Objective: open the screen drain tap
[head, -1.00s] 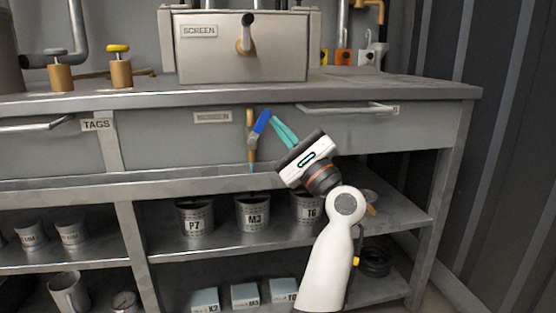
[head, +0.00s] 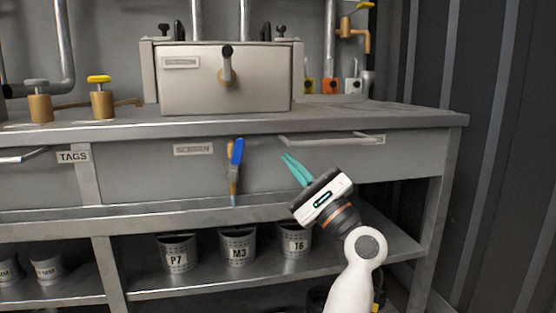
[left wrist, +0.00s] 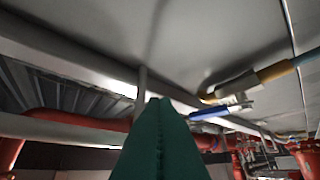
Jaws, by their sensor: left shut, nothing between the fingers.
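The screen drain tap (head: 232,182) is a brass tap hanging down in front of the drawer front below the screen box. Its blue handle (head: 238,150) stands nearly upright, close to in line with the brass body. The blue handle also shows right of my fingers in the left wrist view (left wrist: 208,114). My left gripper (head: 287,157) has teal fingers, shut and empty. It is to the right of the tap, apart from it, with the fingertips pointing up and left. My right gripper is not in view.
The grey screen box (head: 210,90) with a black-tipped lever stands on the bench above. A drawer handle (head: 330,140) runs just above my left gripper. Labelled pots (head: 238,246) stand on the shelf below. A dark ribbed wall (head: 500,150) closes the right side.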

